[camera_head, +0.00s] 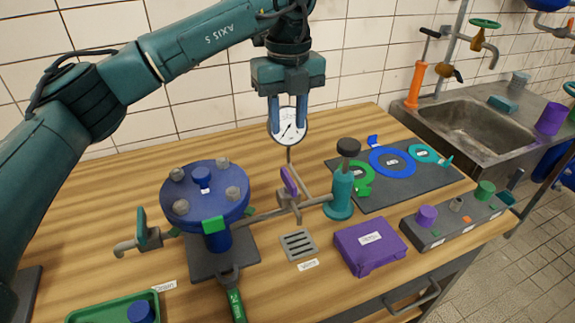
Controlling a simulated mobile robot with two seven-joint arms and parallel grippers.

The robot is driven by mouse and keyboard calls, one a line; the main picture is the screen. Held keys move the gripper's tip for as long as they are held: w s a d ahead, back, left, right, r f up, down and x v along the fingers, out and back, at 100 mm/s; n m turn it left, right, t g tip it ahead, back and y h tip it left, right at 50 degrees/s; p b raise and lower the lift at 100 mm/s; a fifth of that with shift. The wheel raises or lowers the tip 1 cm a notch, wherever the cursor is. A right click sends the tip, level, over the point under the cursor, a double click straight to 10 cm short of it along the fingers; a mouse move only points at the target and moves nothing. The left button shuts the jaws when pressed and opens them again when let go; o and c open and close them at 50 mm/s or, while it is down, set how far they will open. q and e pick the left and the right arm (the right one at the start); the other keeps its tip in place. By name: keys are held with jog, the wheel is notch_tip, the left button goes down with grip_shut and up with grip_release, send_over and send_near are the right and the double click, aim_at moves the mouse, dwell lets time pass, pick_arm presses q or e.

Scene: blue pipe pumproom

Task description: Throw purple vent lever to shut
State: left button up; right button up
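The purple vent lever (289,181) stands up, tilted, on a small valve body in the pipe between the blue-lidded vessel (205,193) and the teal hand pump (342,190). My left gripper (288,128) hangs above the lever in the picture, fingers pointing down. Its two blue fingers are apart with nothing held between them; the white dial gauge (290,127) shows through the gap, behind them. The fingers appear apart from the lever. My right gripper is not in view.
A drain grate (298,244) with a label and a purple box (370,245) lie in front of the valve. A dark mat (405,186) with coloured rings lies right of the pump. A green tray (85,316) is at front left. A sink (455,125) stands at the right.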

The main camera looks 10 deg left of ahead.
aim_at(289, 177)
pick_arm(q)
notch_tip(289, 177, down, 13)
jog(key=shift+s+d+r+p, duration=0.1)
jog(key=shift+d+p, duration=0.05)
jog(key=shift+p, duration=1)
grip_shut()
